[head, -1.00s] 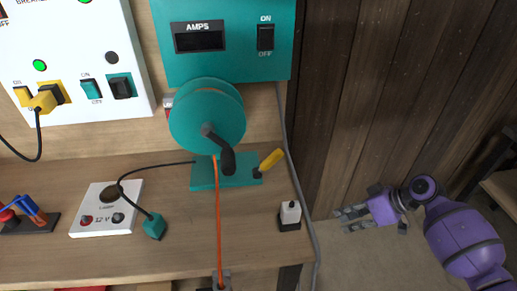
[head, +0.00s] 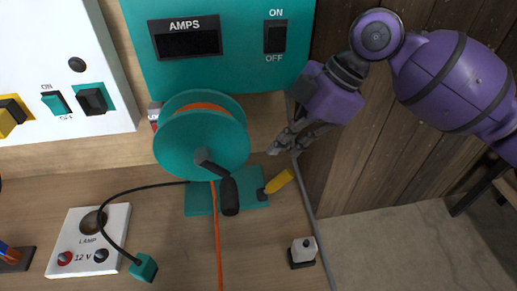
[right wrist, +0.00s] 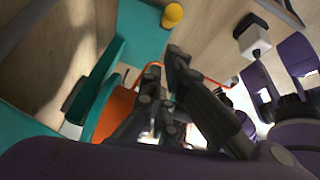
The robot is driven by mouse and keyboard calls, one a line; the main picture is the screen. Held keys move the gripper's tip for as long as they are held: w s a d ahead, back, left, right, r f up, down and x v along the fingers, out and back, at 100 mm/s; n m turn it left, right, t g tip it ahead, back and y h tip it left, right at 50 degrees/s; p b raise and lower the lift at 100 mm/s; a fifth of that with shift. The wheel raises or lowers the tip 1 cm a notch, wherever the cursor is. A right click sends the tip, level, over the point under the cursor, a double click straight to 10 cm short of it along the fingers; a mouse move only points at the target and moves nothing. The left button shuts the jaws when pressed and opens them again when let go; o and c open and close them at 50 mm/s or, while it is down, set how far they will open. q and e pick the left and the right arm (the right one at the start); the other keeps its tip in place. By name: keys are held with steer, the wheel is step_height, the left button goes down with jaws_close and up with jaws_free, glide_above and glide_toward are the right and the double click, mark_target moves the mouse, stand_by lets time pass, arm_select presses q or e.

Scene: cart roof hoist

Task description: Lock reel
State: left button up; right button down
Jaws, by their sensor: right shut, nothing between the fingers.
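The teal reel (head: 200,138) stands on its teal base (head: 200,200) on the bench, with orange cord wound on it and a black crank handle (head: 229,195) at its front. A yellow-handled lever (head: 279,181) leans up to the right at the base's right end. My right gripper (head: 282,147) is shut and empty, right of the reel and a little above the lever in the picture, apart from both. In the right wrist view, the fingers (right wrist: 162,62) point toward the teal base, and the lever's yellow end (right wrist: 172,14) shows at the top. My left gripper is out of view.
A white-topped block (head: 303,250) sits near the bench's right edge. The teal AMPS panel (head: 230,70) is above the reel. A lamp box (head: 88,240) and a teal plug (head: 143,267) are at left.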

glide_above(273, 182)
steer(key=a, duration=0.2)
steer(key=f, duration=0.7)
steer(key=shift+s+d+f, duration=0.1)
steer(key=shift+s+f, duration=0.15)
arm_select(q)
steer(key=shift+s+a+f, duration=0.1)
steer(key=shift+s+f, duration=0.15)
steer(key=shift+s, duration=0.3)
arm_select(e)
steer(key=shift+a+f, duration=0.3)
steer(key=shift+f, duration=0.25)
steer(key=shift+w+d+f+y, duration=0.1)
steer(key=shift+d+f+y, duration=0.2)
steer(key=shift+d, duration=0.1)
steer(key=shift+w+d+f+y, duration=0.1)
steer(key=shift+d+f+y, duration=0.05)
steer(key=shift+d+y, duration=0.2)
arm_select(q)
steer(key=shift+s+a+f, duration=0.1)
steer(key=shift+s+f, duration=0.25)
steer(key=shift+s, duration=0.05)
arm_select(e)
steer(key=shift+d+y, duration=0.4)
steer(key=shift+y, duration=0.05)
steer(key=shift+f, duration=0.1)
